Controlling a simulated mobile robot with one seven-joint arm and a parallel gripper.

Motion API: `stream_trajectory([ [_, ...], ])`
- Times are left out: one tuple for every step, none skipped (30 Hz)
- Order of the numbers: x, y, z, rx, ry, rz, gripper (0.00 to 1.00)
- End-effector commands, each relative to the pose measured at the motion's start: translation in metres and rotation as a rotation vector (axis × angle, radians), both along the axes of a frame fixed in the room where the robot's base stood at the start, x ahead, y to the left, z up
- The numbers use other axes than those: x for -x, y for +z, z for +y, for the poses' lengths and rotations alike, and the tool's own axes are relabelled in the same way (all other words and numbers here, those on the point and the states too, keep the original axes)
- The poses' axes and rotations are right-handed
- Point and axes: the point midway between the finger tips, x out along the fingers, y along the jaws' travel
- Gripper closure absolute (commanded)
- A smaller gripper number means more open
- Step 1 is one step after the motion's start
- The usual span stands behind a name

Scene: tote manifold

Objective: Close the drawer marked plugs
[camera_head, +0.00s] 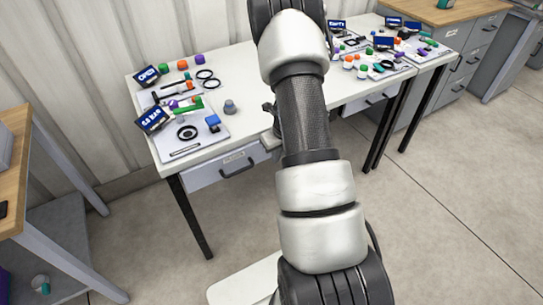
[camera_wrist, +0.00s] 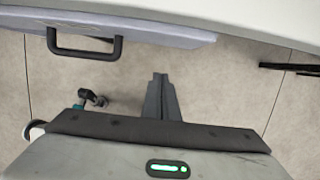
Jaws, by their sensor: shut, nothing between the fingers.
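A grey drawer (camera_head: 222,168) with a dark bar handle sits under the front edge of the left white table. Its small label is too blurred to read. In the wrist view a drawer front (camera_wrist: 170,35) with a black handle (camera_wrist: 85,44) shows at the upper left, under the white tabletop. How far it stands out is hard to tell. My gripper (camera_wrist: 160,78) is shut and empty, below and to the right of the handle in the picture, with floor behind it.
The left tabletop (camera_head: 240,85) carries signs, trays, rings and small coloured parts. A wooden-topped bench (camera_head: 15,150) is at the left. The floor in front is mostly clear.

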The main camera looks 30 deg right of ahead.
Motion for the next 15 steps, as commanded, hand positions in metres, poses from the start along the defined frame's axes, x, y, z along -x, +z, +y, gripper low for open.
stream_trajectory([
  [0.000, 0.023, 0.001, 0.004, 0.003, -0.007, 1.00],
  [0.002, 0.030, 0.000, 0.003, 0.002, -0.007, 1.00],
  [0.005, 0.039, 0.001, 0.004, 0.004, -0.007, 1.00],
  [0.007, 0.046, 0.001, 0.003, 0.004, -0.006, 1.00],
  [0.009, 0.052, 0.001, 0.003, 0.002, -0.005, 1.00],
  [0.010, 0.060, 0.000, 0.003, 0.002, -0.006, 1.00],
  [0.012, 0.065, 0.001, 0.002, 0.002, -0.006, 1.00],
  [0.013, 0.070, 0.001, 0.002, 0.002, -0.005, 1.00],
  [0.015, 0.076, 0.001, 0.002, 0.001, -0.005, 1.00],
  [0.016, 0.080, 0.000, 0.002, 0.001, -0.004, 1.00],
  [0.017, 0.084, 0.000, 0.002, 0.001, -0.004, 1.00],
  [0.018, 0.088, 0.000, 0.003, 0.002, -0.004, 1.00],
  [0.019, 0.090, 0.000, 0.003, 0.002, -0.004, 1.00],
  [0.020, 0.092, 0.000, 0.002, 0.003, -0.004, 1.00],
  [0.021, 0.092, 0.000, 0.000, 0.003, -0.002, 1.00],
])
